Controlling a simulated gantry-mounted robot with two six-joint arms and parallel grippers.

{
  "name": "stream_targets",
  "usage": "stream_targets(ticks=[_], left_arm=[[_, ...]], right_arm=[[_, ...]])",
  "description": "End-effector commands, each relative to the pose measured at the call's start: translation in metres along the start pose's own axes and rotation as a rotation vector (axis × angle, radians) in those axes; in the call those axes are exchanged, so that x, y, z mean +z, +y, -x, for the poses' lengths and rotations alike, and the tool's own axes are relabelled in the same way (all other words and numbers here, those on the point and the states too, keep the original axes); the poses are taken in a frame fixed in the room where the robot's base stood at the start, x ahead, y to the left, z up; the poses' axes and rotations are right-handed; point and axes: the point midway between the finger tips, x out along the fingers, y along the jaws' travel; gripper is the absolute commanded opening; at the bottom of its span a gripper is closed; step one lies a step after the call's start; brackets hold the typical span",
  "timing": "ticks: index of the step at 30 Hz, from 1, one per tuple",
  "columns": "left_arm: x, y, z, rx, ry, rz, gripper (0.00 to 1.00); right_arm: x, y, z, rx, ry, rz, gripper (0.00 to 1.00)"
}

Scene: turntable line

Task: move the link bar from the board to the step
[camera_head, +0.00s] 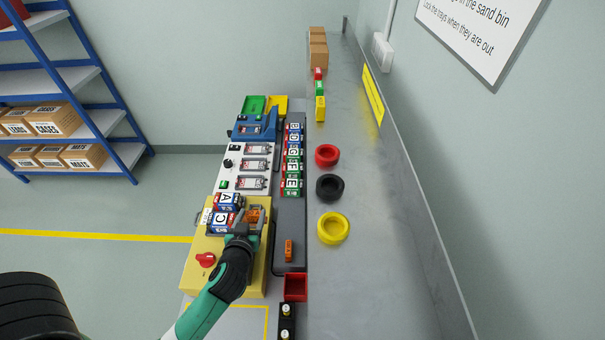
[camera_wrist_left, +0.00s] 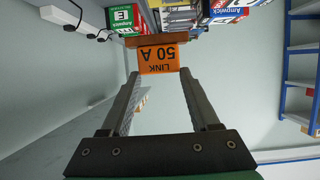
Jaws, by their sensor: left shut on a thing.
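My left gripper (camera_head: 250,216) is shut on an orange link bar (camera_head: 254,214) over the yellow unit (camera_head: 225,262). In the left wrist view the link bar (camera_wrist_left: 158,60), marked "LINK 50 A", sits between the fingertips (camera_wrist_left: 158,74). Whether it touches anything below is unclear. Blue-and-white lettered blocks (camera_head: 224,201) stand just left of the gripper. A second orange piece (camera_head: 288,250) lies on the long dark grey strip (camera_head: 288,222) to the right. I cannot tell which surfaces are the board and the step. My right gripper is out of view.
Lettered blocks (camera_head: 293,160) line the dark strip. A white panel (camera_head: 232,172) with several meters lies beyond the yellow unit. Red, black and yellow rings (camera_head: 333,228) stand on the grey bench (camera_head: 375,255). A red bin (camera_head: 295,287) is near the front. The bench's right side is clear.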

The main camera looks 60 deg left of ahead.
Motion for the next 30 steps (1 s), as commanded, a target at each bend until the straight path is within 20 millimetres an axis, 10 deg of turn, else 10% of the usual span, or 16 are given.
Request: stream_targets(ticks=[8,19,30], left_arm=[[0.001,-0.008,-0.004,-0.024,0.002,0.01,0.0],[0.024,0.072,-0.067,-0.021,0.003,0.008,0.0],[0.058,0.102,-0.101,-0.023,0.002,0.01,0.0]], right_arm=[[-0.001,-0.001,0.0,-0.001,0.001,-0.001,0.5],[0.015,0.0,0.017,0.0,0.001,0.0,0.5],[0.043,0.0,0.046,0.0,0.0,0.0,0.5]])
